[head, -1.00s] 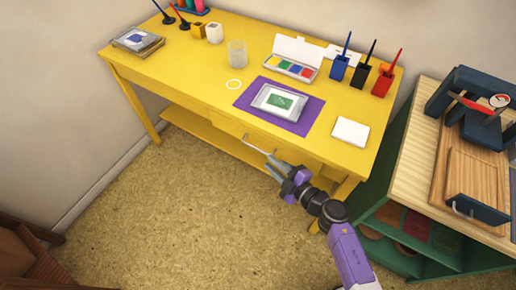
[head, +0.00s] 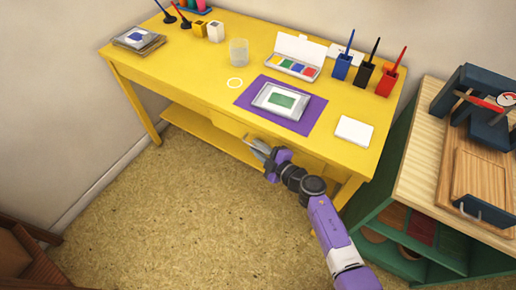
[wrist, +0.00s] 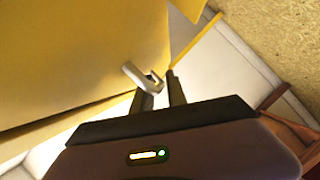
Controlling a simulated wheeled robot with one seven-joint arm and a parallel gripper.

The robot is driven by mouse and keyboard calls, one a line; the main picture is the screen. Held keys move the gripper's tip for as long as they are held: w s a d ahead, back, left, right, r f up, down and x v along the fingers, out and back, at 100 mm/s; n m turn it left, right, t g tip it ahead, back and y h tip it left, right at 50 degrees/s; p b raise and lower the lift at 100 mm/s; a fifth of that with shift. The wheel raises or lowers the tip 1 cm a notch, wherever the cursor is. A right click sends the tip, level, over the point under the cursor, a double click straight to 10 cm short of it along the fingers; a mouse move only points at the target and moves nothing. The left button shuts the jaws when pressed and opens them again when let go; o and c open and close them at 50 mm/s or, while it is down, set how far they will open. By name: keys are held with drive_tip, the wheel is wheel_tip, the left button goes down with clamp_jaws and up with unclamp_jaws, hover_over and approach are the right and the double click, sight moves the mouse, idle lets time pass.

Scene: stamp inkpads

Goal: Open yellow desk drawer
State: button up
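The yellow desk (head: 200,70) stands against the wall. Its drawer front (wrist: 80,45) fills the upper left of the wrist view. The drawer looks shut, but my gripper covers part of it in the head view. The silver drawer handle (wrist: 139,75) sticks out from the front, and its left end shows in the head view (head: 246,137). My gripper (head: 257,147) is at the handle, with its two fingers (wrist: 160,86) apart. The handle's near end lies at the fingertips, overlapping the gap between them. I cannot tell whether either finger touches it.
A purple mat (head: 312,122) with a stamp pad (head: 282,100) lies above the drawer. A green shelf unit (head: 394,205) stands close on the right. The floor (head: 170,220) before the desk is clear.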

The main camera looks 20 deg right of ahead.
clamp_jaws()
idle(1.4)
